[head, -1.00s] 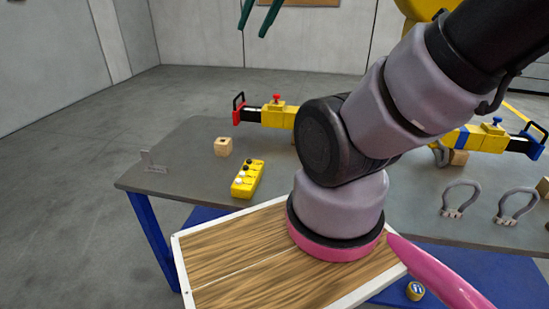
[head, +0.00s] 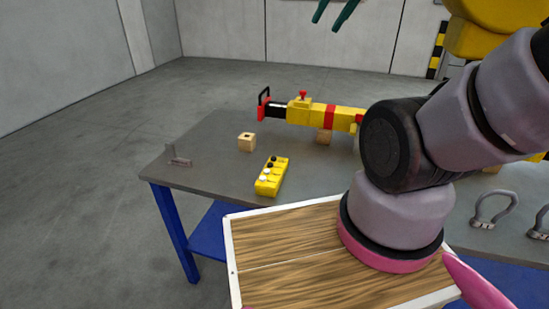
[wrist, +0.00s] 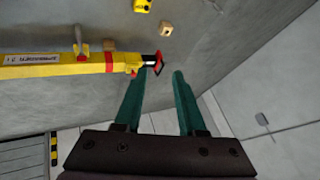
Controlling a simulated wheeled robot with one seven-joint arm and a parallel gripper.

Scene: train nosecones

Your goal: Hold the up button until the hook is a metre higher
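The yellow control pendant (head: 271,176) with black and white buttons lies on the grey table, left of my arm in the head view. Part of it shows at the top edge of the wrist view (wrist: 143,5). My gripper (wrist: 162,74) has two green fingers, apart with nothing between them. In the head view only its fingertips (head: 335,12) show at the top edge, well above and beyond the table. The hook is not clearly in view. The markings on the buttons are too small to read.
A yellow bar tool with a red band (head: 312,112) rests on the table's far side, beside a small wooden block (head: 247,142). A grey bracket (head: 178,157) stands at the left corner. Floor at left is clear.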

